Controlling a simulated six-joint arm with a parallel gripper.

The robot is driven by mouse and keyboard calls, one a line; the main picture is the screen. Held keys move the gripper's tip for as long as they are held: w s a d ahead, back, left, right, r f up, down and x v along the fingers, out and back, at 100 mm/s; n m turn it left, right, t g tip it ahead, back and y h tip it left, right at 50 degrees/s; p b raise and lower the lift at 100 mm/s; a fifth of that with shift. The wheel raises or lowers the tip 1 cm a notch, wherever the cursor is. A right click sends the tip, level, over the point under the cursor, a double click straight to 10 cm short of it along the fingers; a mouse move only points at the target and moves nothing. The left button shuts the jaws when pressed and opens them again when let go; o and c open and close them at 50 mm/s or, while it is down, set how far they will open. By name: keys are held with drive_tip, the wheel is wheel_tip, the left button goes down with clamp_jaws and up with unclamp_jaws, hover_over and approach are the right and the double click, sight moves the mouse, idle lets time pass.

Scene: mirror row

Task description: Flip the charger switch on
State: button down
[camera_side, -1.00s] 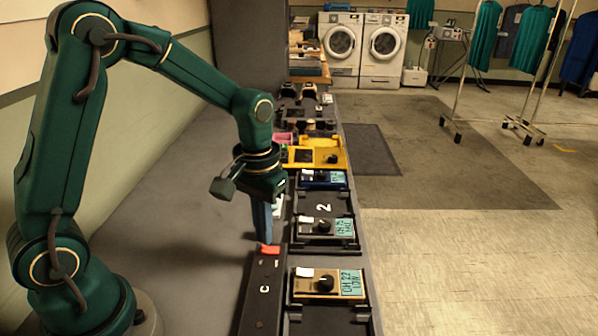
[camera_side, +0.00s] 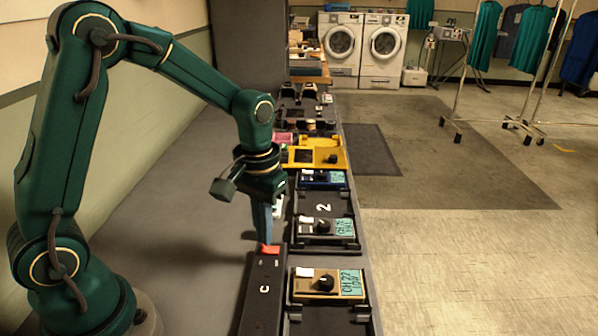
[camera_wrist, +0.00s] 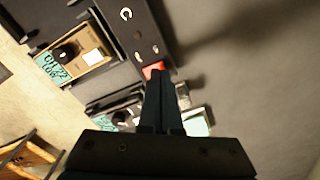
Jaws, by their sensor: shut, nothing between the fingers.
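The charger switch is a red rocker (camera_side: 270,249) at the far end of a long dark strip (camera_side: 258,300) marked with a C. The red rocker also shows in the wrist view (camera_wrist: 153,70), right at my fingertips. My gripper (camera_side: 265,241) is shut with nothing between its fingers and points down at the rocker. The fingertips look in contact with it or just above it; I cannot tell which. They cover part of the rocker, so its on or off position is not clear.
To the right, a tan radio with a black knob (camera_side: 325,283) sits in a dark cradle. Beyond it are a second radio (camera_side: 322,226), a blue unit (camera_side: 323,178) and a yellow tray (camera_side: 338,148). The grey counter left of the strip is clear (camera_side: 180,215).

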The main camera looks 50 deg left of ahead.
sight(265, 249)
drive_tip(key=shift+f, duration=0.8)
idle(0.4)
drive_tip(key=shift+r, duration=3.55)
drive_tip(key=s+d+r+m+t, duration=0.1)
drive_tip(key=s+d+r+t, duration=0.1)
drive_tip(key=s+r+t, duration=0.35)
drive_tip(key=s+m, duration=0.1)
drive_tip(key=s, duration=0.5)
drive_tip(key=shift+f+m, duration=0.35)
drive_tip(key=shift+m, duration=0.05)
drive_tip(key=shift+d, duration=0.1)
